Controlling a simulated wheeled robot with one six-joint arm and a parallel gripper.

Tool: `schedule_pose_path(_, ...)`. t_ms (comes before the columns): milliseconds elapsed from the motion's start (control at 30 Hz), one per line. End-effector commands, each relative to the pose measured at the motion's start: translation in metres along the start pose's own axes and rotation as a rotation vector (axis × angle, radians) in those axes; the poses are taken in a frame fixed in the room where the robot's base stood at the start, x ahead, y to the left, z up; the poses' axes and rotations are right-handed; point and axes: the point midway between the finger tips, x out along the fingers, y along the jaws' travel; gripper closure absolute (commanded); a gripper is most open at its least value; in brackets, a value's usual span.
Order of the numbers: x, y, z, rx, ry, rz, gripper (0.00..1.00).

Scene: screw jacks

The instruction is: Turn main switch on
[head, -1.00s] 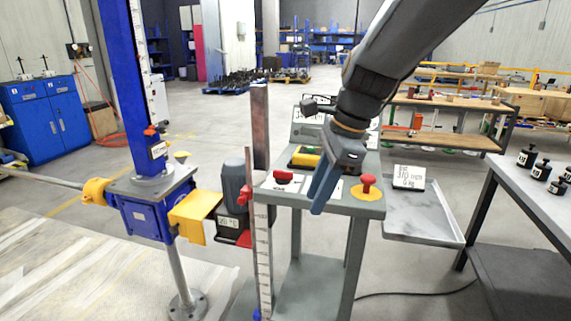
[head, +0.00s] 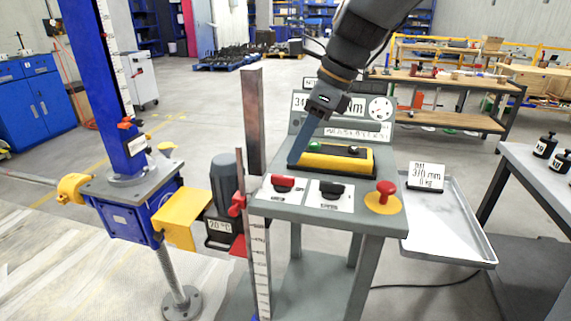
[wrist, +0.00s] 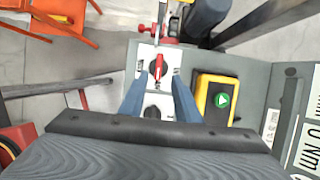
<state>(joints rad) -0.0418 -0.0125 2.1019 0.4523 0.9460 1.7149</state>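The control panel (head: 345,212) stands on a grey table. At its front left is a red-handled rotary switch (head: 283,184) on a white label plate; the lettering is too small to read. Beside it is a black rotary switch (head: 333,189). My gripper (head: 295,163) is above and just behind the red switch, fingers pointing down. In the wrist view my gripper (wrist: 158,78) has two blue fingers apart, with the red switch (wrist: 158,68) between and slightly beyond the tips. Its handle looks lengthwise between them. I see no contact.
A yellow box with a green button (head: 335,158) is close behind the switches. A red mushroom button (head: 386,188) on a yellow disc is at right. A ruler post (head: 258,255) and grey motor (head: 226,185) stand left. A metal tray (head: 450,225) is right.

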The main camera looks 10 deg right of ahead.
Motion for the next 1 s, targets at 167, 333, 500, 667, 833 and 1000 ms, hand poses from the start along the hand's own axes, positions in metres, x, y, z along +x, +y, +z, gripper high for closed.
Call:
schedule_pose_path(167,0.028,0.003,0.001,-0.004,0.003,0.007,0.70)
schedule_pose_path(333,0.053,0.003,0.001,-0.005,0.002,0.006,0.70)
schedule_pose_path(500,0.068,0.002,0.001,-0.004,0.002,0.003,0.70)
schedule_pose_path(667,0.072,0.001,0.001,-0.003,0.001,0.001,0.70)
schedule_pose_path(833,0.072,0.001,0.000,-0.001,0.001,0.000,0.70)
schedule_pose_path(1000,0.072,0.001,0.000,-0.002,0.001,0.000,0.96)
